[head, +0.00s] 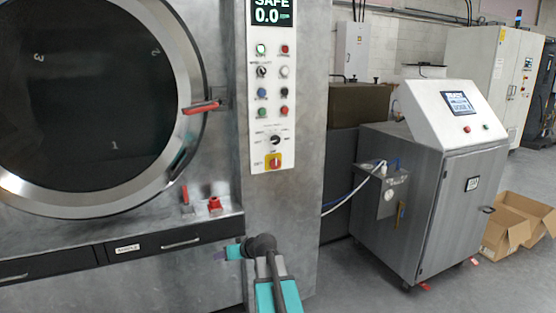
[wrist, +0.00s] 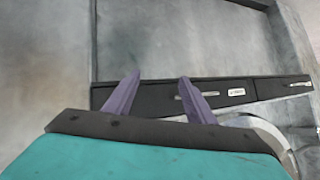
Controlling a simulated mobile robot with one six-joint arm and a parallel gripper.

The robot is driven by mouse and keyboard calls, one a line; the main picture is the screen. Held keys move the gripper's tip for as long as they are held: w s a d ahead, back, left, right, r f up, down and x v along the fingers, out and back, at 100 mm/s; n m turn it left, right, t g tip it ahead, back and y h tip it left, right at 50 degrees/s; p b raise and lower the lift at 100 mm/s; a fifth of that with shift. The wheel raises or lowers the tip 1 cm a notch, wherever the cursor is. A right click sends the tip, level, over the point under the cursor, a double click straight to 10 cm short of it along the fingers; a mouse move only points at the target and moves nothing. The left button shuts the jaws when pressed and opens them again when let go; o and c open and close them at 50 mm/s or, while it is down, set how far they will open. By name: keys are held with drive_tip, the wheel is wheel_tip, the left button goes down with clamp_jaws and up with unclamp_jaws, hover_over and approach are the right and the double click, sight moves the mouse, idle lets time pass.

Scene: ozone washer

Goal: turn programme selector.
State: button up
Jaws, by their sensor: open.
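The programme selector appears to be the black rotary knob (head: 275,140) with small labels around it, low on the white control panel (head: 257,110) in the head view. The labels are too small to read. My gripper (head: 219,256) is below and left of the panel, in front of the machine's lower body and apart from the knob. In the wrist view my gripper (wrist: 160,76) shows two purple fingers spread apart with nothing between them. The knob is not seen in the wrist view.
A red and yellow switch (head: 273,161) sits just below the knob, with several buttons above. A red door handle (head: 201,107) and a red fitting (head: 214,203) stick out at left. A dark drawer strip (wrist: 220,95) crosses the wrist view. A steel cabinet (head: 430,210) stands right.

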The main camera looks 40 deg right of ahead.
drive_tip(key=s+d+r+t+h, duration=0.3)
drive_tip(key=d+r, duration=1.1)
drive_tip(key=r, duration=0.5)
drive_tip(key=m+t+h+b, duration=0.1)
drive_tip(key=t+h, duration=0.2)
drive_tip(key=h, duration=0.1)
approach(276, 140)
drive_tip(key=v, duration=0.6)
drive_tip(key=shift+w, duration=0.15)
drive_tip(key=shift+p+x, duration=1.2)
drive_tip(key=shift+x, duration=5.65)
drive_tip(key=shift+f, duration=0.1)
drive_tip(key=c, duration=1)
